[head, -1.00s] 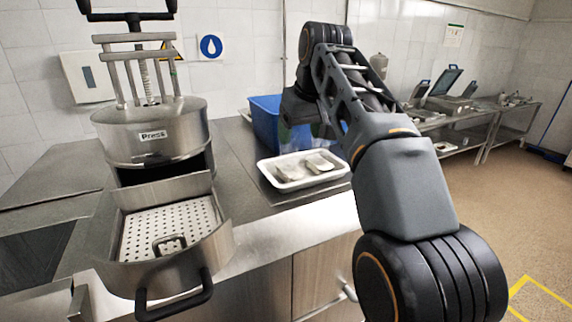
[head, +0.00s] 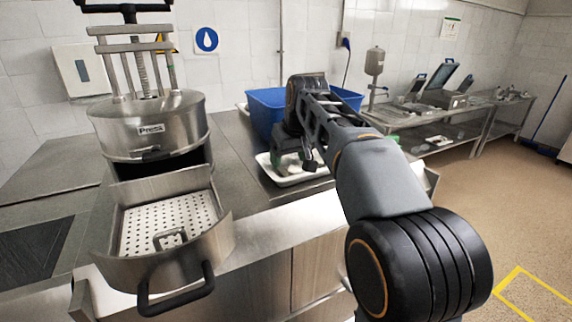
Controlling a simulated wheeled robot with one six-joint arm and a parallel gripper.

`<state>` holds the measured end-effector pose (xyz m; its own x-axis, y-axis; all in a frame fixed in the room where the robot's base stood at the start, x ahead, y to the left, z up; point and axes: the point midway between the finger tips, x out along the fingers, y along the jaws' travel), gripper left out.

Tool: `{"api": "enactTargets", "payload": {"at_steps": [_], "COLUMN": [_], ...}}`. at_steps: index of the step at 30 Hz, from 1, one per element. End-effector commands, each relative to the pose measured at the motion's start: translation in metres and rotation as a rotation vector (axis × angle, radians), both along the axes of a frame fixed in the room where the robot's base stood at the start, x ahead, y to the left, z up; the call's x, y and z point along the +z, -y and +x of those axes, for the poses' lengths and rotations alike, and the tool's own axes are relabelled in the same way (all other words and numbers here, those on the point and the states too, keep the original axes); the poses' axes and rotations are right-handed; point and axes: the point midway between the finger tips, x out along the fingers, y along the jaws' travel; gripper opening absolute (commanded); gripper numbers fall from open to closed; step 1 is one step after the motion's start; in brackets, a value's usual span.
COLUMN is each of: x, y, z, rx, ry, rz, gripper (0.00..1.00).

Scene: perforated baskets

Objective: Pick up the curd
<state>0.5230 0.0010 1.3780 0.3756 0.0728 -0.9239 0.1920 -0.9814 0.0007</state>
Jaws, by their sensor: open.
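A white tray (head: 268,173) lies on the steel counter, right of the press. Earlier it showed pale flat pieces, which may be the curd. Now my gripper (head: 297,163) and arm hide most of what lies in it. My gripper points down over the tray, close to its contents, and is open. I cannot tell whether the fingers are around a piece or touching it.
The steel press (head: 150,125) stands at left, with its drawer pulled out and a white perforated plate (head: 165,222) in it. A blue bin (head: 266,103) stands behind the tray. The counter between press and tray is clear.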

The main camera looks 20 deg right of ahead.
Motion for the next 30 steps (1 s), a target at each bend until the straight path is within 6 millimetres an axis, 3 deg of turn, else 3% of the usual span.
{"api": "enactTargets", "payload": {"at_steps": [6, 14, 27, 30], "x": [-0.017, -0.020, -0.020, -0.019], "y": [-0.002, -0.002, -0.002, -0.002], "z": [0.007, 0.008, 0.008, 0.008], "rx": [0.001, 0.001, 0.001, 0.001], "ry": [0.000, 0.000, 0.000, 0.002], "rz": [0.000, 0.000, 0.000, 0.000], "gripper": [0.72, 0.72, 0.31, 0.26]}}
